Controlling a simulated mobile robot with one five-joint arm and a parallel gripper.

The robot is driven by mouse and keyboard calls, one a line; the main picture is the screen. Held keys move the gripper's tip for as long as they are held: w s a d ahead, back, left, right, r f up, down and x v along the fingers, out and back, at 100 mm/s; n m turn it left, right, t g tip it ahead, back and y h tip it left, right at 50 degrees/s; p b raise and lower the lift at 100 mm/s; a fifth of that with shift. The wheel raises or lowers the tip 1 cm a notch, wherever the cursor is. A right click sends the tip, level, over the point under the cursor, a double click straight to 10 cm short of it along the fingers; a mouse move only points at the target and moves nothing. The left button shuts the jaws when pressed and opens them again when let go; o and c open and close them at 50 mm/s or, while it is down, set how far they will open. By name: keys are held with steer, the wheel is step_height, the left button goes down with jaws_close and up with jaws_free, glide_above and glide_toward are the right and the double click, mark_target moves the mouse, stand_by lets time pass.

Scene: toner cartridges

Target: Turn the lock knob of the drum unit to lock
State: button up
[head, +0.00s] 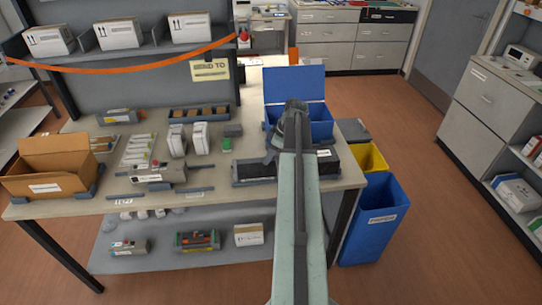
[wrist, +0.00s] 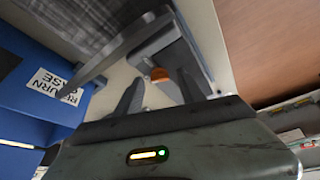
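A long grey unit with a red knob and a label (head: 158,174), which looks like the drum unit, lies on the table left of centre in the head view. My gripper (wrist: 161,82) is open in the wrist view, its two dark fingers apart with nothing held between them. Beyond the fingers is a grey block (wrist: 170,50) with a small orange part (wrist: 160,74); I cannot tell whether that part is a lock knob. In the head view my arm reaches over the right part of the table, far to the right of the grey unit, and hides part of what lies below.
A blue case (head: 294,85) with its lid up stands behind my arm; its labelled side shows in the wrist view (wrist: 20,92). A long black unit (head: 255,166) lies beside my arm. An open cardboard box (head: 48,172) is at left. Yellow (head: 372,160) and blue (head: 373,225) bins stand at right.

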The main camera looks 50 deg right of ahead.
jaws_close()
steer(key=shift+d, duration=0.25)
steer(key=shift+a, duration=0.3)
steer(key=m, duration=0.2)
steer(key=m+h, duration=0.2)
steer(key=m, duration=0.1)
steer(key=shift+s+a+m+t, duration=0.1)
steer(key=shift+a+m+t, duration=0.2)
steer(key=shift+a, duration=0.05)
steer(key=m+h, duration=0.1)
steer(key=m, duration=0.2)
steer(key=shift+a+m, duration=0.1)
steer(key=shift+m, duration=0.2)
steer(key=m+g+h, duration=0.1)
steer(key=m, duration=0.3)
steer(key=shift+a+h, duration=0.1)
steer(key=shift+h, duration=0.3)
